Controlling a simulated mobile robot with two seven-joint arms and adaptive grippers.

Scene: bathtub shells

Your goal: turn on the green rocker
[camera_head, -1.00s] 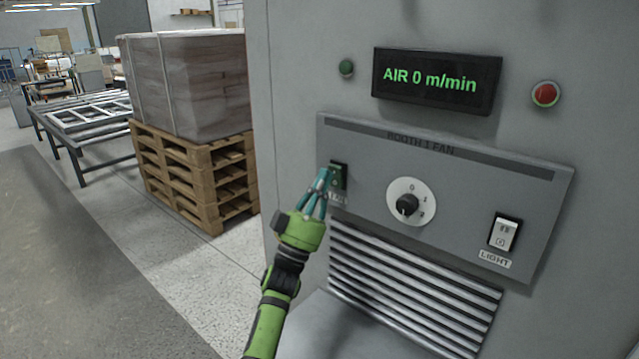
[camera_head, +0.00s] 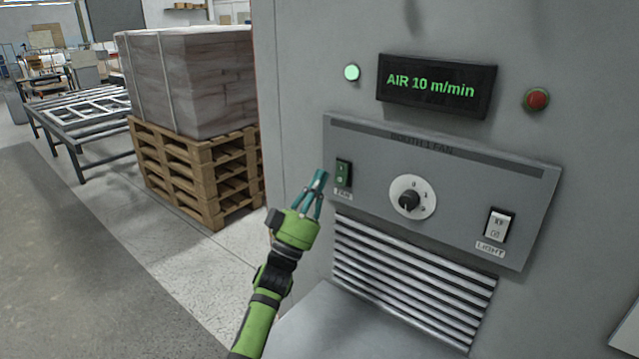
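The green rocker (camera_head: 343,173) sits in a dark frame at the left of the grey control panel (camera_head: 461,198), above a small label. The display (camera_head: 436,87) above reads "AIR 10 m/min". The round lamp (camera_head: 352,73) at upper left is lit bright green; the red lamp (camera_head: 536,99) at upper right looks dark. My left gripper (camera_head: 318,180) is just left of the rocker and appears apart from it, with its teal fingers pointing up. The fingertips look close together, and nothing shows between them. My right gripper is not in view.
A round selector knob (camera_head: 409,200) is mid-panel, and a white LIGHT rocker (camera_head: 498,224) is at the right. A vent grille (camera_head: 412,273) lies below. A wrapped load on wooden pallets (camera_head: 195,170) stands at the left.

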